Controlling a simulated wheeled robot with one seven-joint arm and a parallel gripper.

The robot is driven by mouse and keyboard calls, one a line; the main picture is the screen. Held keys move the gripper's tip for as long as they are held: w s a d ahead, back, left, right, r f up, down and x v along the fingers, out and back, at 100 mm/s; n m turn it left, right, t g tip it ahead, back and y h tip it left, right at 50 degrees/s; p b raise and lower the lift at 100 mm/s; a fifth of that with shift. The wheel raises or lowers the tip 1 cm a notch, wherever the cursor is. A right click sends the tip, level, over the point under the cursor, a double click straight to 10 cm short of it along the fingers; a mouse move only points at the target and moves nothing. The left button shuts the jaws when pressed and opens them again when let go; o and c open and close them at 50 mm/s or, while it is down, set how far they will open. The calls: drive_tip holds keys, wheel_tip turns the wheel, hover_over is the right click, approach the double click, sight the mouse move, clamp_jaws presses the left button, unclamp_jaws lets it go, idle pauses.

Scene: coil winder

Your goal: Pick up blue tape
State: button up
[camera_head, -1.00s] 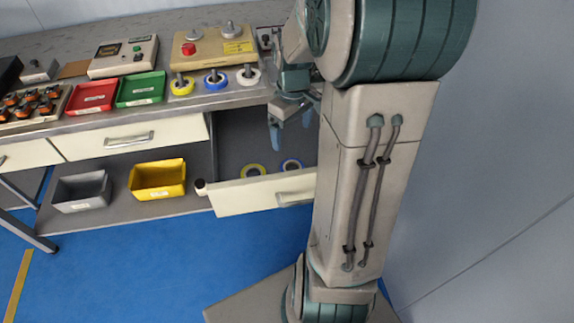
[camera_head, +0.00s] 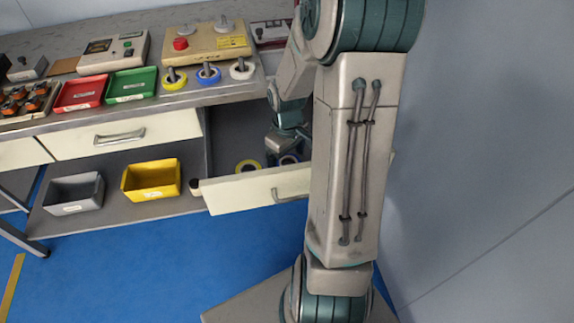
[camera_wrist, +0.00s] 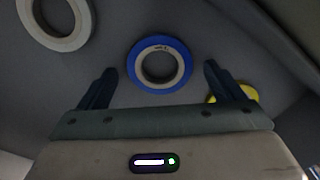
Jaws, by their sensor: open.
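The blue tape (camera_wrist: 179,81) is a roll with a blue outer ring and a pale core, lying flat on the drawer floor in the wrist view. In the head view the blue tape (camera_head: 289,160) is mostly hidden by my gripper (camera_head: 286,150), which reaches down into the open drawer (camera_head: 258,189). In the wrist view my gripper (camera_wrist: 158,86) is open, one finger on each side of the roll in the picture. The fingers do not appear to touch it. How far the fingertips are above the floor, I cannot tell.
A yellow tape roll (camera_head: 248,166) lies left of the blue one in the drawer. A white roll (camera_wrist: 58,18) shows in the wrist view. The drawer walls are close around my gripper. Another blue roll (camera_head: 208,75) sits on a bench peg above.

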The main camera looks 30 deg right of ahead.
drive_tip(key=shift+c, duration=0.3)
drive_tip(key=c, duration=1)
